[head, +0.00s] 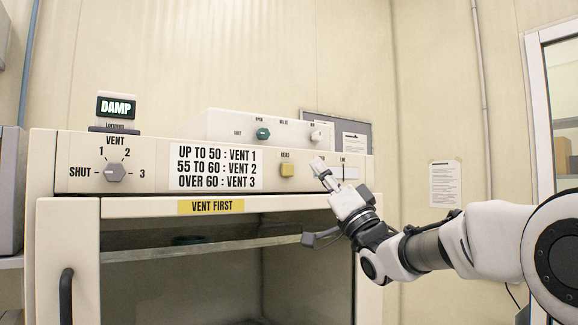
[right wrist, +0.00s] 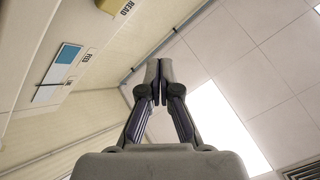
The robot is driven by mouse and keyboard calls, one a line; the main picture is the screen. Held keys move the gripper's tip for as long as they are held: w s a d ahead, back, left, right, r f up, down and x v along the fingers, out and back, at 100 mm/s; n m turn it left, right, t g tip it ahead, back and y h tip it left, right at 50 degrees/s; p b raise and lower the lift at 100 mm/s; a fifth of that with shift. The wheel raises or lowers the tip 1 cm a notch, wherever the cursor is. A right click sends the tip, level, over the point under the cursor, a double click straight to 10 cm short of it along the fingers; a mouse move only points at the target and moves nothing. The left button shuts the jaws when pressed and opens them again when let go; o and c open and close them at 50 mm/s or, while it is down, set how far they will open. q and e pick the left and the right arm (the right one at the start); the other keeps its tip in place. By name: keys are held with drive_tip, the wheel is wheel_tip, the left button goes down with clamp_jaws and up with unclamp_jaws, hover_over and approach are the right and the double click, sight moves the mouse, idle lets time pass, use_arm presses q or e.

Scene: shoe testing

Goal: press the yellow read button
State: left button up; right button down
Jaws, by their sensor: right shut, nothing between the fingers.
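The yellow read button (head: 287,170) sits on the cream front panel of the cabinet, right of the vent instruction label, with small "READ" lettering above it. In the right wrist view the yellow button (right wrist: 112,6) shows at the top edge, partly cut off, beside the word "READ". My right gripper (head: 319,166) is shut and empty, a little to the right of the button in the head view. In the right wrist view its fingertips (right wrist: 152,72) are together and apart from the button. My left gripper is not in view.
A grey vent knob (head: 115,173) is at the panel's left. A "DAMP" display (head: 116,107) stands on top. A white box (head: 262,130) with a green knob sits behind the panel. A pale-and-blue strip (right wrist: 62,62) lies beside the button.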

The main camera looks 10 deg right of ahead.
sight(287, 170)
drive_tip(key=shift+w+a+p, duration=0.4)
drive_tip(key=shift+w+p, duration=0.35)
drive_tip(key=shift+w, duration=0.35)
drive_tip(key=shift+w+a+p, duration=0.4)
drive_tip(key=shift+w+p, duration=0.3)
drive_tip(key=shift+w, duration=0.45)
drive_tip(key=shift+w+a+p, duration=0.4)
drive_tip(key=shift+w+p, duration=0.35)
drive_tip(key=shift+w, duration=0.35)
drive_tip(key=shift+w+a, duration=0.2)
drive_tip(key=shift+w, duration=0.15)
drive_tip(key=shift+w+a+p, duration=0.15)
drive_tip(key=shift+w+p, duration=0.3)
drive_tip(key=shift+p, duration=0.15)
drive_tip(key=shift+s+d+b, duration=0.3)
drive_tip(key=shift+s+b, duration=0.5)
drive_tip(key=shift+b, duration=0.25)
